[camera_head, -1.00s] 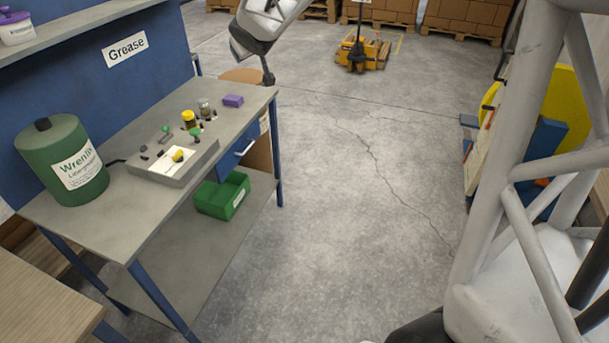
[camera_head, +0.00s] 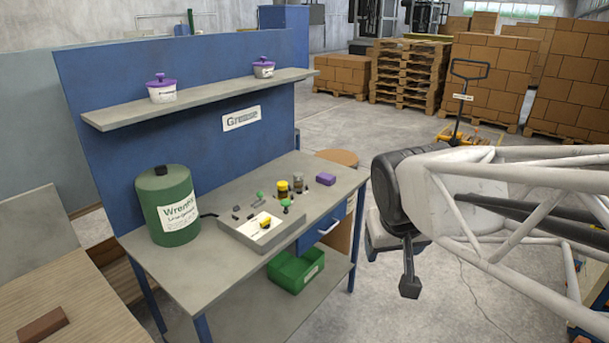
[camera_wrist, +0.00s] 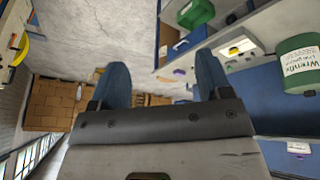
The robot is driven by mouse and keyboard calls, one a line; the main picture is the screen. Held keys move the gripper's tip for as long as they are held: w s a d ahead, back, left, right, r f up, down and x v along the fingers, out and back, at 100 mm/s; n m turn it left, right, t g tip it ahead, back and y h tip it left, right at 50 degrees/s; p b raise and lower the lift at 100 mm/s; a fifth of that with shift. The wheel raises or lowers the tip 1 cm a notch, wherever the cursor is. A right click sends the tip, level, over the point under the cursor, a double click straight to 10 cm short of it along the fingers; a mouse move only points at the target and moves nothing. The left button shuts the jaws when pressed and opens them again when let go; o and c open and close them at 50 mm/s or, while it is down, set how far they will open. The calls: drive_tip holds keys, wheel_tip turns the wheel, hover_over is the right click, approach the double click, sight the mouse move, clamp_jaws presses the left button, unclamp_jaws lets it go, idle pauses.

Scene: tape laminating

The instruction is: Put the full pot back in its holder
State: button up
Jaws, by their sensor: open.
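Two white pots with purple lids stand on the shelf, a left one (camera_head: 162,91) and a right one (camera_head: 263,69). I cannot tell which pot is full or which thing is its holder. My gripper (camera_wrist: 160,72) is open and empty, in the air right of the bench, apart from everything.
A green canister (camera_head: 168,208) stands on the bench's left, a purple block (camera_head: 325,179) at its right end. A green bin (camera_head: 296,270) sits on the lower shelf. The shelf board (camera_head: 200,98) juts over the bench. A wooden table (camera_head: 75,290) is front left.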

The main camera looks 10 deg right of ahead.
drive_tip(key=s+a+f+g+y, duration=0.1)
drive_tip(key=s+a+f, duration=0.1)
drive_tip(key=s, duration=0.6)
drive_tip(key=shift+s+f+g, duration=0.15)
drive_tip(key=shift+f+g, duration=0.15)
